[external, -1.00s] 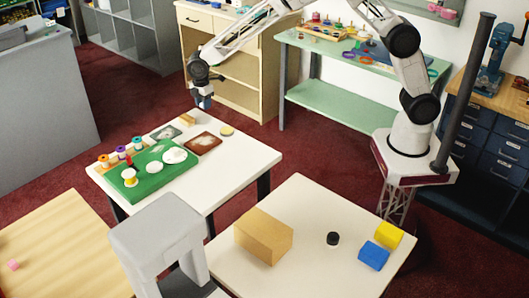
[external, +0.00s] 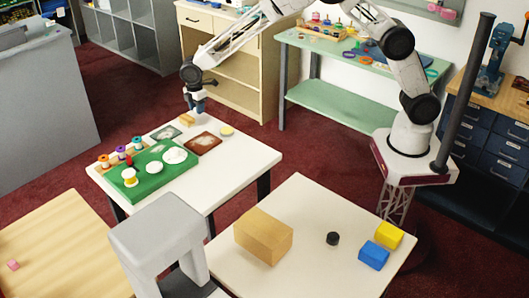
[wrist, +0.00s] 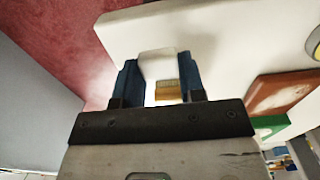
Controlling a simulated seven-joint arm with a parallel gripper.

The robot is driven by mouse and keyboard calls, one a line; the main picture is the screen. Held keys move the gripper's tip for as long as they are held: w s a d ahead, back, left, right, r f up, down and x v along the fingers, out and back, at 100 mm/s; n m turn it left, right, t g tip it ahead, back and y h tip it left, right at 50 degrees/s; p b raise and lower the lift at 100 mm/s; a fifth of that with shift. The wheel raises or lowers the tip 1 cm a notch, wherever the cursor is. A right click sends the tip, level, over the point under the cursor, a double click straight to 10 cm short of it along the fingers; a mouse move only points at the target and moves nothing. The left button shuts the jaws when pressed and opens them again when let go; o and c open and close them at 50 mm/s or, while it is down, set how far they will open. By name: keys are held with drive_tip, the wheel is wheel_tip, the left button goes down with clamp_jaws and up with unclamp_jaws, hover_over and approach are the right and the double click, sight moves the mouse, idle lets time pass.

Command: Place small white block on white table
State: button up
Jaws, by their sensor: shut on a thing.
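My gripper (external: 197,108) is over the back corner of the white table (external: 243,158) that carries the green board. In the wrist view my gripper (wrist: 158,72) has its two blue fingers shut on the small white block (wrist: 157,61). The block sits between the fingertips, with the white tabletop (wrist: 215,35) behind it. I cannot make out the white block in the external view. Its height above the table is hard to tell.
A tan block (external: 187,119) lies close below my gripper. A brown tray (external: 203,144), a grey tile (external: 166,132) and a green board (external: 152,184) with white discs are nearby. The table's right side is bare. Another pale table (external: 310,205) stands in front.

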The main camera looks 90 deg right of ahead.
drive_tip(key=shift+f, duration=0.75)
drive_tip(key=shift+f, duration=0.15)
drive_tip(key=o, duration=0.9)
wheel_tip(320, 180, up, 12)
drive_tip(key=shift+r, duration=0.15)
idle(0.6)
